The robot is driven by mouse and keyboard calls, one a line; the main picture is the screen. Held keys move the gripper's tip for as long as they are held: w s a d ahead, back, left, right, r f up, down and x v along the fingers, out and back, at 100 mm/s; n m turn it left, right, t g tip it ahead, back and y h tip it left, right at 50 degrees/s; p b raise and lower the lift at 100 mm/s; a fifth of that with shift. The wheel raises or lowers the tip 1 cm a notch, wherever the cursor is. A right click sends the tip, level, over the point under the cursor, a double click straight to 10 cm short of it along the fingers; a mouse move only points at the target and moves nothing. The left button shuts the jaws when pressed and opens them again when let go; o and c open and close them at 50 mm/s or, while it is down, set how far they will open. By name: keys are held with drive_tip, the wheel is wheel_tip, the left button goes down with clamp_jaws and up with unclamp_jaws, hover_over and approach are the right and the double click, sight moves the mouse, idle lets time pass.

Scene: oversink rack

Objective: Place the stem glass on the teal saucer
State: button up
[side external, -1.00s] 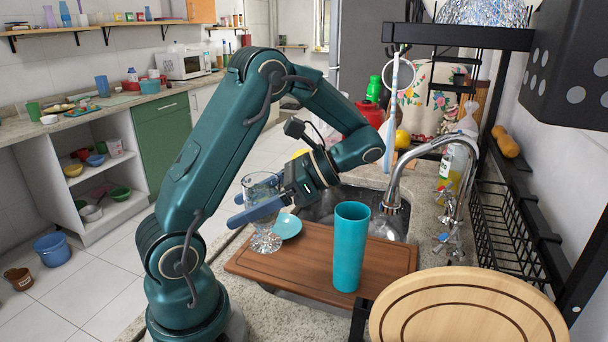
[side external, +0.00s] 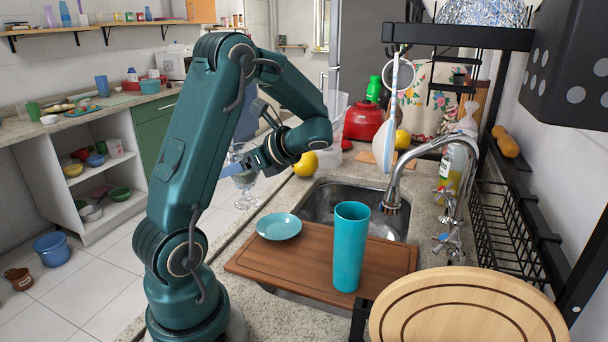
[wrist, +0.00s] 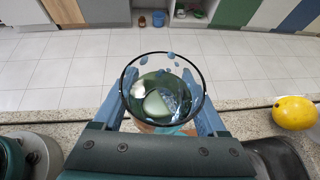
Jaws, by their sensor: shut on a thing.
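The clear stem glass (side external: 242,180) is held upright by my gripper (side external: 256,163), near the far left corner of the sink. In the wrist view the glass (wrist: 163,92) shows its round rim from above, with a blue finger of my gripper (wrist: 160,104) on each side of it. Its foot is hidden in that view. The teal saucer (side external: 279,226) lies empty on the wooden board, nearer the camera than the glass and to its right.
The brown board (side external: 320,255) spans the near part of the sink and carries a tall teal cup (side external: 351,245) right of the saucer. The faucet (side external: 400,175) stands behind right. A yellow fruit (side external: 305,163) sits beyond the sink, close to my gripper.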

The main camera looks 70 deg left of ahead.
drive_tip(key=shift+w+d+f, duration=0.15)
drive_tip(key=shift+w+f, duration=0.9)
drive_tip(key=shift+f, duration=0.25)
drive_tip(key=shift+w+d+f, duration=0.15)
drive_tip(key=shift+w+f, duration=0.95)
drive_tip(key=shift+f, duration=0.25)
drive_tip(key=shift+w+d+f, duration=0.15)
drive_tip(key=shift+w+f, duration=0.9)
drive_tip(key=shift+f, duration=0.25)
drive_tip(key=o, duration=1.5)
drive_tip(key=shift+f, duration=0.1)
drive_tip(key=shift+c, duration=0.2)
